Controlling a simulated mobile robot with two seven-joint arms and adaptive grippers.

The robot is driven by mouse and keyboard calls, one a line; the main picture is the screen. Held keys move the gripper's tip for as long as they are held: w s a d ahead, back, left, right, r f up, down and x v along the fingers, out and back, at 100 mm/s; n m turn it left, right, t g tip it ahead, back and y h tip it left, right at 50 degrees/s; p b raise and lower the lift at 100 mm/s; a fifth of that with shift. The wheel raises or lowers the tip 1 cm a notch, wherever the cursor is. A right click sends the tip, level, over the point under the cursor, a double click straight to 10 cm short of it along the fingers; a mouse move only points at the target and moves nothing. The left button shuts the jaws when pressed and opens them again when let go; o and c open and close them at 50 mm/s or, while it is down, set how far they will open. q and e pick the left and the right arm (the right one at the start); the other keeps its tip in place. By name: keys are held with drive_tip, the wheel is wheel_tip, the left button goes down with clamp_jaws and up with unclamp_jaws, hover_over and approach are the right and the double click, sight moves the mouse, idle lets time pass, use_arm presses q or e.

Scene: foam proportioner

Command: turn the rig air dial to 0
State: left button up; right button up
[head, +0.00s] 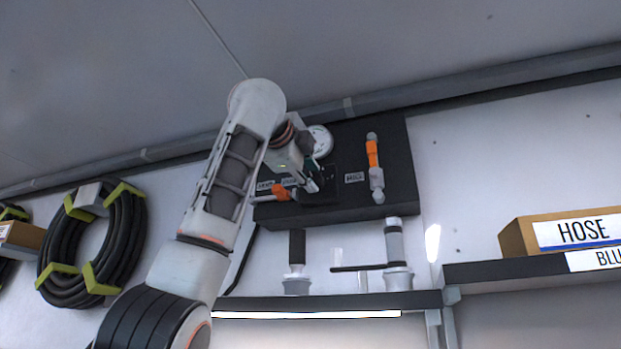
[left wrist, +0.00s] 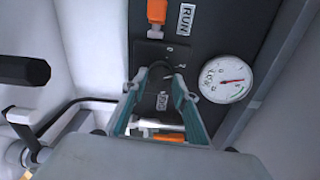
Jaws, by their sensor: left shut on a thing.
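The black air dial (left wrist: 157,72) sits on a dark panel (head: 385,133). In the left wrist view it is between my left gripper's fingers (left wrist: 156,84), which are shut on it. In the head view my left gripper (head: 313,184) is against the panel's lower left part, and the arm and gripper hide much of the dial. Small white marks show on the plate beside the dial, too small to read surely. A round white gauge (left wrist: 225,78) with a red needle is right of the dial; it also shows in the head view (head: 322,141). My right gripper is not in view.
An orange-handled valve (head: 374,165) is on the panel's right; another orange handle (head: 281,192) is close to my left gripper. Nozzle-like fittings (head: 394,245) stand on a shelf (head: 330,301) below. A coiled hose (head: 118,240) hangs at left, a HOSE box (head: 565,232) at right.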

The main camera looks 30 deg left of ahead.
use_arm(q)
drive_tip(key=n, duration=0.2)
drive_tip(key=shift+f+n+b, duration=0.1)
drive_tip(key=shift+n+b, duration=0.2)
drive_tip(key=shift+n, duration=0.1)
drive_tip(key=n, duration=0.3)
drive_tip(key=shift+b, duration=0.3)
drive_tip(key=n, duration=0.4)
drive_tip(key=shift+n, duration=0.6)
drive_tip(key=o, duration=1.1)
drive_tip(key=shift+s, duration=0.1)
